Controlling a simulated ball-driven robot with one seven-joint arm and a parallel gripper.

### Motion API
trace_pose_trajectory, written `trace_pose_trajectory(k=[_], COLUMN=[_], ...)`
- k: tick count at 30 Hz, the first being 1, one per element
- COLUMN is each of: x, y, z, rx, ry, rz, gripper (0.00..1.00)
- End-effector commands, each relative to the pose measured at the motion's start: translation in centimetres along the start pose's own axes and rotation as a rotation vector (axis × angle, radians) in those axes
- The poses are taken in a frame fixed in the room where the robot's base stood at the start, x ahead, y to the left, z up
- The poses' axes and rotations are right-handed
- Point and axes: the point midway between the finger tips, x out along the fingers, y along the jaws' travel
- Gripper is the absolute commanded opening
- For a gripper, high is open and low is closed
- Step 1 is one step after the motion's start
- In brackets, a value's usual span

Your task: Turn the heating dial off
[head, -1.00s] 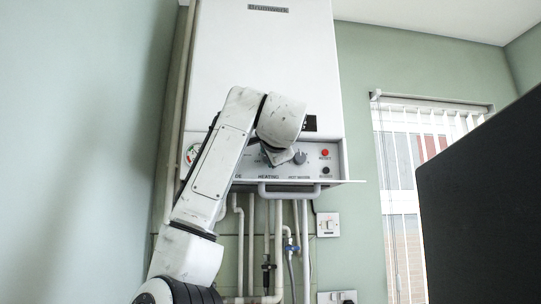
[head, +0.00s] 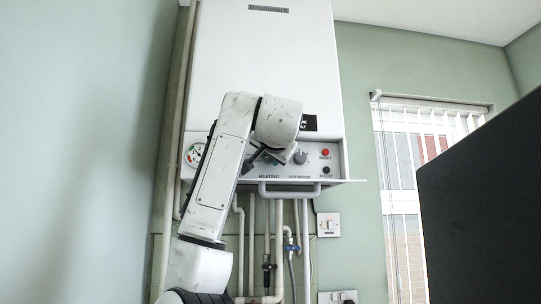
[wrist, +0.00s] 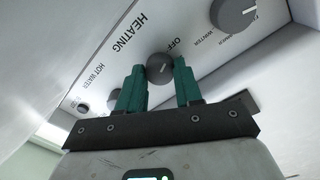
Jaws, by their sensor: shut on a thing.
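The heating dial (wrist: 159,67) is a round dark grey knob with a white pointer line, on the boiler's control panel. The word OFF is printed close beside it, and the pointer slants roughly toward that side; its exact setting is hard to tell. My gripper (wrist: 160,84) has its teal fingers on either side of the dial, shut on it. In the head view my gripper (head: 263,158) is at the panel above the HEATING label, and my wrist and fingers hide most of the dial.
The hot water dial (head: 300,158) and the red reset button (head: 325,152) are close on the right, a gauge (head: 194,155) on the left. Another dial (wrist: 233,14) is near my fingers. A handle (head: 290,190) and pipes lie below.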

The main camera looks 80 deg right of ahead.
Motion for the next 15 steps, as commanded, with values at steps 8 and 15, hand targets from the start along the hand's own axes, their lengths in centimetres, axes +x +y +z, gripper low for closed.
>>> trace_pose_trajectory(k=[8,15], x=[0.10,0.09], y=[0.13,0.12], z=[0.37,0.29], rx=[-0.005,-0.004], ry=[-0.009,-0.007], rz=[0.005,0.005], gripper=[0.04,0.49])
